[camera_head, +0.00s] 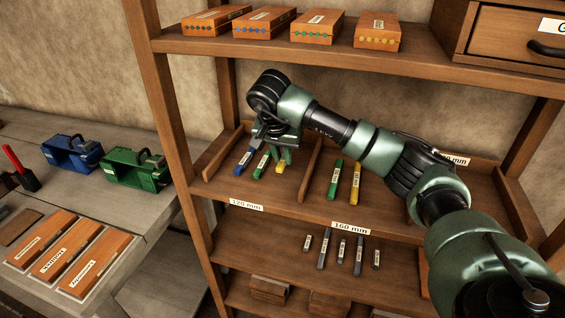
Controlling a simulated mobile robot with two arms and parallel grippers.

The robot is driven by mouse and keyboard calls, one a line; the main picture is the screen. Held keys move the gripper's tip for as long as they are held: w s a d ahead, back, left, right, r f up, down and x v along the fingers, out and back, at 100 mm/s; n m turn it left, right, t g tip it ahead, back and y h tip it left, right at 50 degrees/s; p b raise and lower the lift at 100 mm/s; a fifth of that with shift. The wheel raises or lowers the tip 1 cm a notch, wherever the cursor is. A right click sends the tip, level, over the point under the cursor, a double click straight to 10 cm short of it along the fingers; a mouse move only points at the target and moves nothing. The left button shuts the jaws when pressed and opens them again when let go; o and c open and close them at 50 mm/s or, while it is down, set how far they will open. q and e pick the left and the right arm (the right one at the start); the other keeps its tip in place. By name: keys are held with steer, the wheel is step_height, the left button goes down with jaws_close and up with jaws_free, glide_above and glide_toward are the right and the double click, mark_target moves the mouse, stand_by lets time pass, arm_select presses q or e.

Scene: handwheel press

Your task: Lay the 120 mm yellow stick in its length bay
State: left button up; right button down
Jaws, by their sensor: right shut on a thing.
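My right gripper (282,155) is over the 120 mm bay of the middle shelf, shut on the yellow stick (280,167), whose lower end shows just below the fingers. The bay carries a 120 mm label (246,204) on its front edge. A blue stick (240,170) and a green stick (261,165) lie in the same bay, left of the yellow stick. The gripper hides the yellow stick's upper part, and I cannot tell whether it touches the shelf. My left gripper is not in view.
A wooden divider (311,155) separates this bay from the 160 mm bay, where a green stick (335,180) and a yellow stick (356,183) lie. Grey pieces (340,248) lie on the shelf below. Orange boxes (316,26) stand above. A workbench (120,212) is at left.

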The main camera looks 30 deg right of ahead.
mark_target(281, 162)
step_height(281, 162, down, 4)
steer(key=shift+r+p, duration=0.2)
steer(key=shift+p, duration=0.35)
steer(key=c, duration=1.4)
jaws_free()
steer(key=shift+f, duration=0.1)
